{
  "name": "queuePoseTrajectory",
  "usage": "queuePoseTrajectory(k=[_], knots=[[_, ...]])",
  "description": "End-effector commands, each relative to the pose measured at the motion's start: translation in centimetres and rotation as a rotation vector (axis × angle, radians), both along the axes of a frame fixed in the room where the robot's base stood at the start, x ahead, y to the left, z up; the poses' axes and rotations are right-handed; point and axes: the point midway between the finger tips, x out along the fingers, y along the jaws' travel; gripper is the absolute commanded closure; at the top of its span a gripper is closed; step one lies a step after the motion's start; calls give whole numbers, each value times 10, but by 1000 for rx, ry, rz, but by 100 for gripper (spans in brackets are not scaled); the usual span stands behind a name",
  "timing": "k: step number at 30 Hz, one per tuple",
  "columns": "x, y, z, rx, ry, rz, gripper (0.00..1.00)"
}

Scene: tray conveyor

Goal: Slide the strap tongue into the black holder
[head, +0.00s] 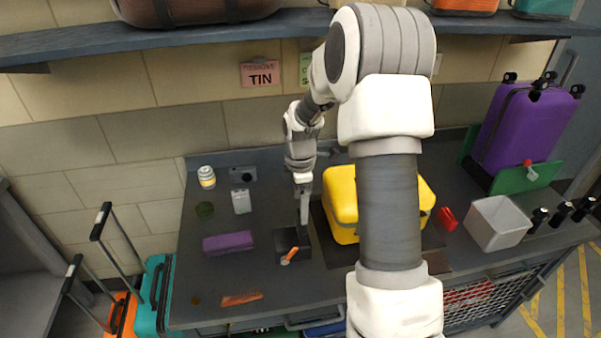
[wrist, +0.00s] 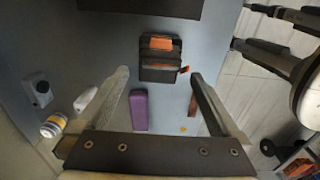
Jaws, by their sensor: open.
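The black holder (head: 284,238) lies on the dark counter left of the yellow suitcase. It also shows upper middle in the wrist view (wrist: 151,74). An orange piece (wrist: 160,43), possibly the strap tongue, lies at the holder, with a thin orange strip across its middle. In the head view an orange piece with a pale end (head: 289,256) lies at the holder's front. I cannot tell whether any of it is inserted. My gripper (head: 304,219) is above the holder, pointing down. In the wrist view its fingers (wrist: 159,73) are wide apart and empty.
A purple block (head: 228,242) lies left of the holder, and a flat orange-brown piece (head: 241,298) nearer the front edge. A white bottle (head: 207,177) and a small grey box (head: 243,174) stand at the back. The yellow suitcase (head: 342,203) is close on the right.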

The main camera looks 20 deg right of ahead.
Motion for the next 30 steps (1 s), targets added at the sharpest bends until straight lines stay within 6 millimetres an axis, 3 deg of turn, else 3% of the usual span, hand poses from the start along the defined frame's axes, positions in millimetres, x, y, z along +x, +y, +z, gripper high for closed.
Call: queuePoseTrajectory(k=[6, 13, 19, 30], knots=[[1, -1, 57, -1, -5, -1, 0], [1, 0, 100, -1, -3, 1, 0], [0, 0, 115, 0, 0, 1, 0], [0, 0, 116, 0, 1, 0, 0]])
